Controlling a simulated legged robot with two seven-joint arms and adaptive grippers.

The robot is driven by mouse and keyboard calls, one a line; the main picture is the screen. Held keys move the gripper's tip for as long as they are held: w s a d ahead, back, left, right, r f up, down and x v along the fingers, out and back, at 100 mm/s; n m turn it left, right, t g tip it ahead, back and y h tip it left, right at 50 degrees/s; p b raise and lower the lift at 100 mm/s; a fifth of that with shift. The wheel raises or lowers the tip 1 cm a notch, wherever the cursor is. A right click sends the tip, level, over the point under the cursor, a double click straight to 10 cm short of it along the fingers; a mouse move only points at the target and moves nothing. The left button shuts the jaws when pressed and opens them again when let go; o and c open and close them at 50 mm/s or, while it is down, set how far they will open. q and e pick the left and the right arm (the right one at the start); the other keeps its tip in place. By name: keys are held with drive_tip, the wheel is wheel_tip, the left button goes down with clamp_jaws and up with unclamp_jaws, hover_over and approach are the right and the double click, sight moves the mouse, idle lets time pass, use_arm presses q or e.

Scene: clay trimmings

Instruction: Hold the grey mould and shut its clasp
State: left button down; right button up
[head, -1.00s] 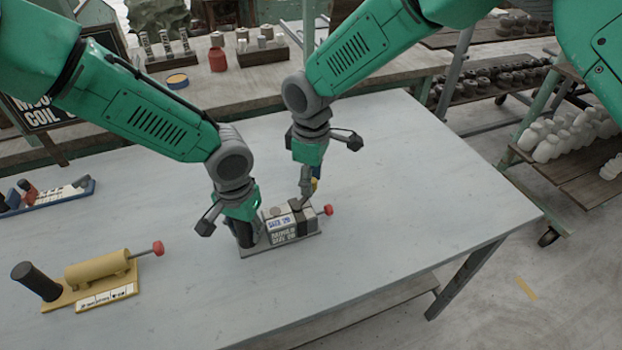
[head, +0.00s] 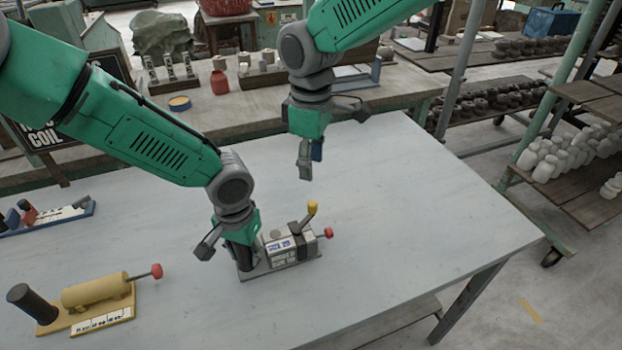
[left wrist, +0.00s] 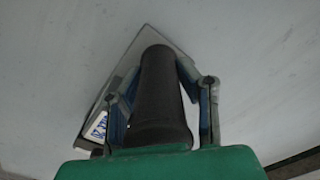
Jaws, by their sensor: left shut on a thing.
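The grey mould (head: 283,262) stands on the pale table in the head view, with white labels, a red knob (head: 328,232) at its right and a black upright handle at its left. Its clasp lever, tipped with a yellow knob (head: 312,207), stands up, leaning right. My left gripper (head: 239,256) is shut on the black handle (left wrist: 160,95), whose two sides the fingers flank in the left wrist view. My right gripper (head: 308,172) hangs empty above and behind the lever, apart from it; its finger gap is unclear from this angle.
A yellow mould (head: 97,292) with a black handle and red knob lies at the front left. A blue-based fixture (head: 45,218) lies behind it. The table (head: 420,230) is clear to the right. A back bench carries a red bottle (head: 219,82) and small items.

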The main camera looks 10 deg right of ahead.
drive_tip(key=shift+r, duration=0.45)
use_arm(q)
drive_tip(key=c, duration=1.1)
unclamp_jaws()
